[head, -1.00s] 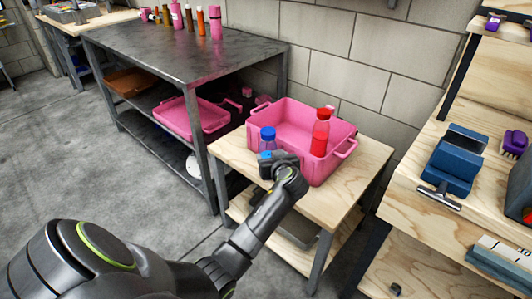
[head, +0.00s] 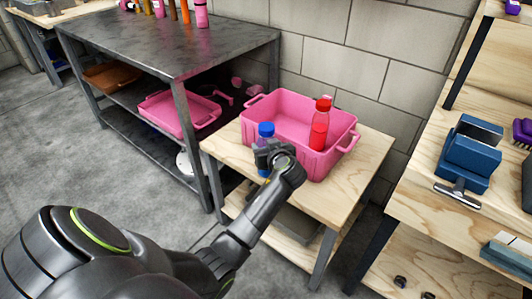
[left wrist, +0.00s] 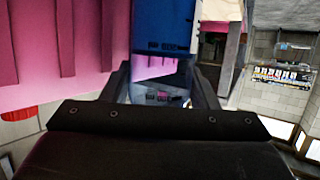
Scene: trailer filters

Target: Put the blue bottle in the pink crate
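My left gripper (head: 268,158) is at the bottle's lower part. In the left wrist view the bottle (left wrist: 165,28) fills the space between the two fingers, which look shut on it. The crate's pink wall (left wrist: 60,40) is close beside it there. My gripper hides the bottle's base, so I cannot tell whether it touches the table. My right gripper is not in view.
The crate stands on a small wooden table (head: 340,190). A red bottle (head: 319,128) stands in the crate at the right. A dark metal table (head: 165,45) is at the left, and a wooden workbench with a blue vise (head: 470,158) is at the right.

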